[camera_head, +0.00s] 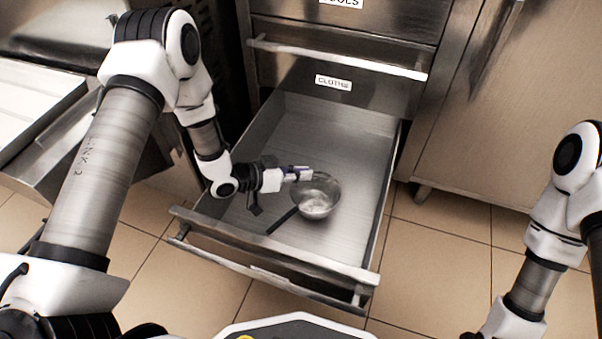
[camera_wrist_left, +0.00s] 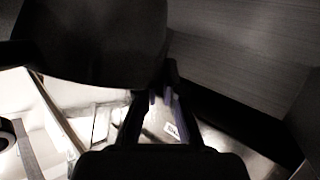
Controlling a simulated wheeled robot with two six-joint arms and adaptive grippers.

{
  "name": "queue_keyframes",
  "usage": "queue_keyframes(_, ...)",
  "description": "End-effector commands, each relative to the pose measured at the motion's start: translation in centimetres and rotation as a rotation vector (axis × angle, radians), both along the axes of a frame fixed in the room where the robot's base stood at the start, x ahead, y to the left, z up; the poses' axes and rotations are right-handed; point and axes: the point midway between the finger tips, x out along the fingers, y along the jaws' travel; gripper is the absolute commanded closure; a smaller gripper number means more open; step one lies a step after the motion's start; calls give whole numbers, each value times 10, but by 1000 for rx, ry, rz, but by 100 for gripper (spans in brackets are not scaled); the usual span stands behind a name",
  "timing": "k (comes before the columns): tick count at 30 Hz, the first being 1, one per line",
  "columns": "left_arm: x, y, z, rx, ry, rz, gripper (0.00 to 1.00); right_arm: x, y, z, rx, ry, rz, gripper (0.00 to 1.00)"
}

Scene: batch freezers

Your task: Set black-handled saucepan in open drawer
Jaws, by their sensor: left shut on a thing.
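The metal saucepan (camera_head: 320,203) with its black handle (camera_head: 283,220) is inside the open drawer (camera_head: 345,135), towards the front. The handle points to the lower left. My left gripper (camera_head: 303,174) is shut on the saucepan at its far-left rim. In the left wrist view, the dark saucepan (camera_wrist_left: 90,45) fills the upper left beside my left fingers (camera_wrist_left: 160,97). I cannot tell whether the saucepan touches the drawer floor. My right arm is at the right edge, and its gripper is out of the picture.
A closed drawer labelled CLOTHS (camera_head: 385,92) is above the open one. The drawer front (camera_head: 270,250) with its bar handle faces me. A steel cabinet (camera_head: 500,130) stands at the right. The drawer's back and right floor are bare.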

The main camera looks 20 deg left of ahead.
Motion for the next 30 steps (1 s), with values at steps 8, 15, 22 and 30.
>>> queue_keyframes(8,0,0,-9,-1,-1,0,100,0,0,-4,0,0,-1,60)
queue_keyframes(15,0,0,-10,0,0,0,68,0,0,-4,0,0,-1,60)
queue_keyframes(22,0,0,-10,0,0,0,68,0,0,-4,0,0,-1,60)
queue_keyframes(30,-13,15,18,-3,4,7,68,-1,0,20,0,3,2,60)
